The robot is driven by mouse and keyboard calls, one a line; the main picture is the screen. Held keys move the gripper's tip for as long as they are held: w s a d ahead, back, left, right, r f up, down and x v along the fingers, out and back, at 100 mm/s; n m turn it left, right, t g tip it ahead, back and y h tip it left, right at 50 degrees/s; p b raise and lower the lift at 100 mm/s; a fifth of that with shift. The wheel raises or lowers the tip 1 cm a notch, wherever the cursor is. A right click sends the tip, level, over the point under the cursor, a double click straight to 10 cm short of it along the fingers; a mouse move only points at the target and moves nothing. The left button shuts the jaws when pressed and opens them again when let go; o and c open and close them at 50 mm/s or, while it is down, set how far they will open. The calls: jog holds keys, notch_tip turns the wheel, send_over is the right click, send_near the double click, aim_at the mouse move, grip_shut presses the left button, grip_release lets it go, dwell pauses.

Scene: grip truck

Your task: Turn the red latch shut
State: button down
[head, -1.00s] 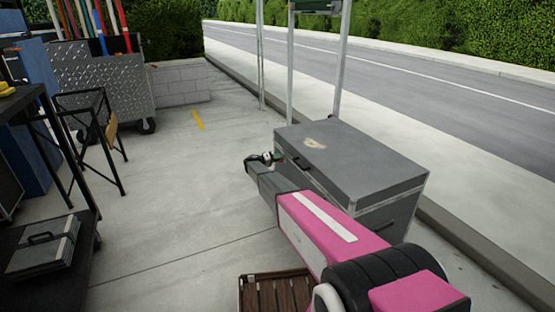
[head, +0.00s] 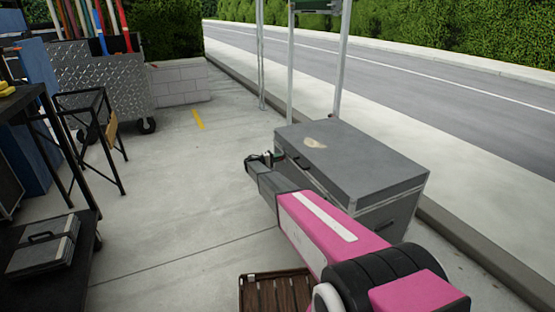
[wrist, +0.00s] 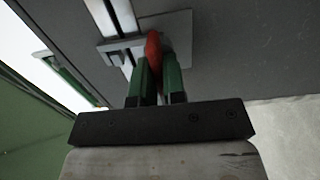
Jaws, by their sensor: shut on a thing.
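The red latch (wrist: 153,50) shows in the wrist view, on a metal plate (wrist: 172,27) fixed to a dark grey surface. My gripper (wrist: 157,68) has green fingers, one on each side of the latch, and is shut on it. The fingers cover part of the latch, so its exact angle is hard to tell. In the head view my gripper (head: 268,158) is at the front left side of the grey case (head: 365,165). The latch cannot be made out there.
A dark table with a grey box (head: 43,245) stands at the left. A brown slatted crate (head: 275,292) is at the bottom. The pavement (head: 180,180) left of the case is clear.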

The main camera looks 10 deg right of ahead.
jog(key=c, duration=1.2)
grip_release()
jog(key=shift+a, duration=0.1)
jog(key=v, duration=1)
jog(key=shift+a, duration=0.35)
jog(key=shift+s, duration=0.15)
